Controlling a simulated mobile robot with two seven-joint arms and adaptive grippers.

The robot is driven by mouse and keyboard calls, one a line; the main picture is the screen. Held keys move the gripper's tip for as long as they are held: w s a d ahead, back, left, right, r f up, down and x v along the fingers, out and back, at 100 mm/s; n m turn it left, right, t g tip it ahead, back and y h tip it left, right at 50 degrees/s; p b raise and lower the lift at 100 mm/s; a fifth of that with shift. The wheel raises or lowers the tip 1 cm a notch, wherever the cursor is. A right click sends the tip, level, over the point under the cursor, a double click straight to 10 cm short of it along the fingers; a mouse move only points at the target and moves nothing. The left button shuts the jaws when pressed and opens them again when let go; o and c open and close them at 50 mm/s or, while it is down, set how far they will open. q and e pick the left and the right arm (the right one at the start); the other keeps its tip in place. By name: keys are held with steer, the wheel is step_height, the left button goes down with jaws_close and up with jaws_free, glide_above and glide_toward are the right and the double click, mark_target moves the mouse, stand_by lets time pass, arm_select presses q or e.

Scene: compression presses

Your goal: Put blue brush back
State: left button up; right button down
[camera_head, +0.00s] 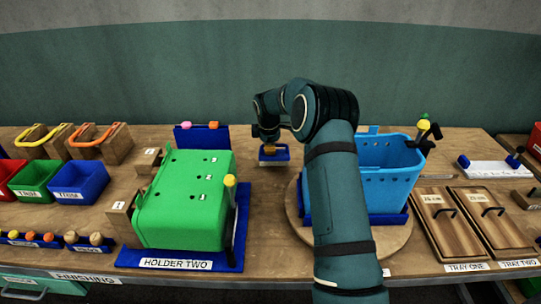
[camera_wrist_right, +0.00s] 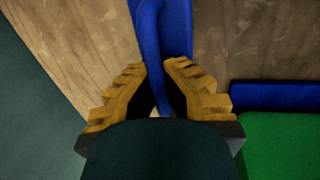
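My right gripper (camera_head: 268,141) is over the back middle of the bench, between the green press and the blue bin. Its yellow-padded fingers (camera_wrist_right: 155,65) are close on both sides of a long blue handle, which I take for the blue brush (camera_wrist_right: 150,30), and look shut on it. A small blue stand with a white label (camera_head: 273,154) is right below the gripper in the head view. A flat blue surface (camera_wrist_right: 178,30) lies behind the handle in the wrist view. The brush head is hidden. My left gripper is not in view.
The green press (camera_head: 185,205) on its blue base marked HOLDER TWO is left of my arm. The light blue bin (camera_head: 390,175) on a round wooden board is right. Wooden trays (camera_head: 450,232) lie farther right. Bare bench (camera_head: 270,225) shows between press and bin.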

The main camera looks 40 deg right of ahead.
mark_target(269, 157)
steer(key=shift+f, duration=1.25)
steer(key=shift+f, duration=0.1)
steer(key=c, duration=1.1)
jaws_free()
steer(key=shift+c, duration=0.2)
steer(key=shift+f, duration=0.1)
step_height(269, 157, up, 12)
steer(key=s+a+p, duration=0.1)
steer(key=a, duration=0.1)
steer(key=shift+s, duration=0.2)
